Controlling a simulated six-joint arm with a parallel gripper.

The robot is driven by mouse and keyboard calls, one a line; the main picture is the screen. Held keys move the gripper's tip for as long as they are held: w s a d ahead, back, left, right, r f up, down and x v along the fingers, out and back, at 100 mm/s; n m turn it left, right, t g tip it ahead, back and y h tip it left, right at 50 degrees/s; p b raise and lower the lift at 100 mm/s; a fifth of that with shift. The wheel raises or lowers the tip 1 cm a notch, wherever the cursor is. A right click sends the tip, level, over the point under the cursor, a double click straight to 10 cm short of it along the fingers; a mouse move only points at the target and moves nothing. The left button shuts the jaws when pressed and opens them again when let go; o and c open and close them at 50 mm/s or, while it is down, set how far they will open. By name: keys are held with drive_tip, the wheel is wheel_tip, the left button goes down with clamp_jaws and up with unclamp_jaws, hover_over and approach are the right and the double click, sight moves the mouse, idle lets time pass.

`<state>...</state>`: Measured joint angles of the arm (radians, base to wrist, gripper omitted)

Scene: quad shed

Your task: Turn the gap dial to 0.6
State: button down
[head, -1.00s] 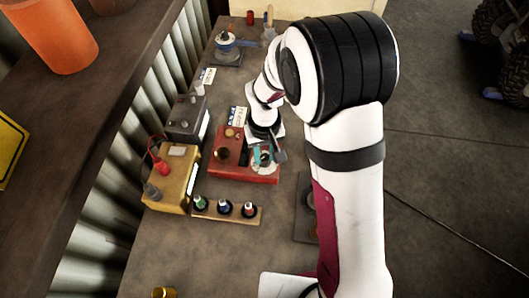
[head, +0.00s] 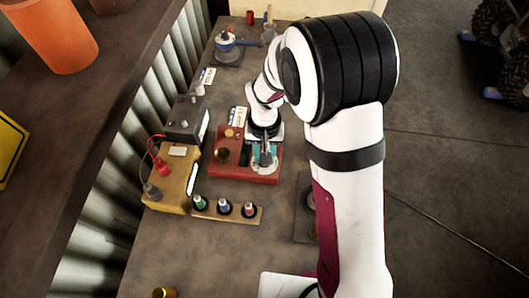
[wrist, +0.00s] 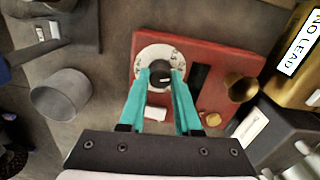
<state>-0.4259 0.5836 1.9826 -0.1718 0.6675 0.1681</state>
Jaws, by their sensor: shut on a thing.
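The red gap-dial board (head: 225,166) lies on the bench in the head view, and its red top (wrist: 225,50) fills the middle of the wrist view. A round white dial plate (wrist: 147,56) with small dark marks sits on it, too small to read. In its middle is a black knob (wrist: 160,75) with a short white pointer line that points roughly right in the wrist view. My gripper (wrist: 162,78), with teal fingers, is shut on the knob, one finger on each side. In the head view my gripper (head: 264,154) partly hides the dial.
The board also bears a black slot, a brass cup (wrist: 240,87) and a small brass knob (wrist: 211,118). A yellow box (head: 172,187) with red and grey plugs and a grey box (head: 187,122) stand left. A wooden rack (head: 225,214) of small bottles lies in front.

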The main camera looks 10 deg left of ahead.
drive_tip(key=c, duration=0.6)
unclamp_jaws()
drive_tip(key=shift+r, duration=0.15)
wheel_tip(320, 180, up, 16)
drive_tip(key=shift+f, duration=0.2)
drive_tip(key=s+d+m+y, duration=0.1)
drive_tip(key=s+d+m, duration=0.2)
drive_tip(key=s+d, duration=0.3)
drive_tip(key=s+d+m, duration=0.3)
drive_tip(key=s+d, duration=0.2)
drive_tip(key=s, duration=0.9)
drive_tip(key=shift+s+d+r+m+y, duration=0.3)
drive_tip(key=shift+s+d+r+y, duration=0.05)
drive_tip(key=shift+d+r+y, duration=0.1)
